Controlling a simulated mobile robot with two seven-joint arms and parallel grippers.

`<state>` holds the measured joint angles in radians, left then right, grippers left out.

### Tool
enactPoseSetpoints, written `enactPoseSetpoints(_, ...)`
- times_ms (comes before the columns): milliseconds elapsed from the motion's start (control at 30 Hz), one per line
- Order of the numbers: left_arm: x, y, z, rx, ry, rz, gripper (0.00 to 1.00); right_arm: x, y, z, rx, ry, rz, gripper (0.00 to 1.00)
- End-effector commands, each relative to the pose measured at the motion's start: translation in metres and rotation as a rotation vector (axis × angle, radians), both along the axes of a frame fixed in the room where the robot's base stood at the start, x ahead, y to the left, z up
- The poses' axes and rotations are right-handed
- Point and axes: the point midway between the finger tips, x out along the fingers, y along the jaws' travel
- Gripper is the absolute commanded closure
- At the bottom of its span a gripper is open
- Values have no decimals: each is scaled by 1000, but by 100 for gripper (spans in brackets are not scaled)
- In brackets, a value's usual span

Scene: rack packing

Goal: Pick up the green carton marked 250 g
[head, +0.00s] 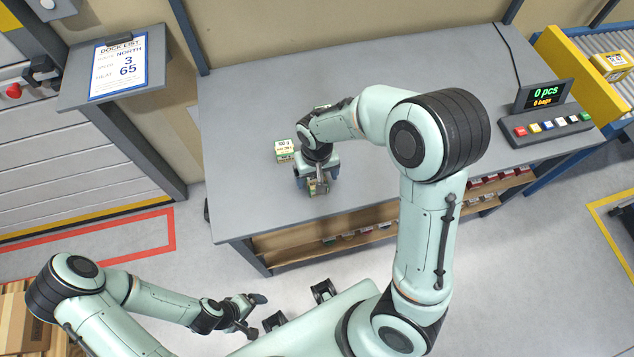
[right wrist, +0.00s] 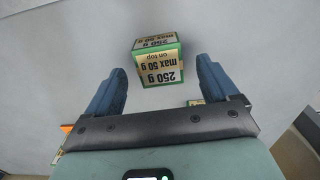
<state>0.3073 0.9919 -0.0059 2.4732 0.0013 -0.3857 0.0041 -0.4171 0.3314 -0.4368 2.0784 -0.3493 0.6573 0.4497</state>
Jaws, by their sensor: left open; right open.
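The green carton marked 250 g (right wrist: 158,62) shows in the right wrist view, with "max 50 g on top" on its label. It stands on the grey table just beyond and between the fingertips of my right gripper (right wrist: 161,70), with a gap on each side. In the head view my right gripper (head: 312,183) points down at the table, and a carton (head: 320,187) shows partly hidden at its fingers. My left gripper (head: 248,312) is open and empty, low in front of the table.
Another green-edged carton (head: 284,150) stands close by on the table (head: 250,100); its print is too small to read surely. A display reading 0 pcs (head: 543,95) and a button panel (head: 546,128) stand at the right. The table's left part is clear.

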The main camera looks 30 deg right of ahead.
Motion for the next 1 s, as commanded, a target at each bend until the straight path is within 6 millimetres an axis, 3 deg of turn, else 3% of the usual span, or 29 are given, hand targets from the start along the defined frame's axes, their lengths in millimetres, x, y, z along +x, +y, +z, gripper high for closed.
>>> enactPoseSetpoints(200,-1,0,-2,0,1,0,13,-1,-1,-28,0,2,0,13)
enactPoseSetpoints(467,-1,0,-2,0,1,0,13,-1,-1,-30,1,0,0,13)
enactPoseSetpoints(667,-1,0,-2,0,1,0,13,-1,-1,-30,1,0,0,78)
enactPoseSetpoints(1000,-1,0,-1,0,1,0,13,0,0,-26,2,-2,0,78)
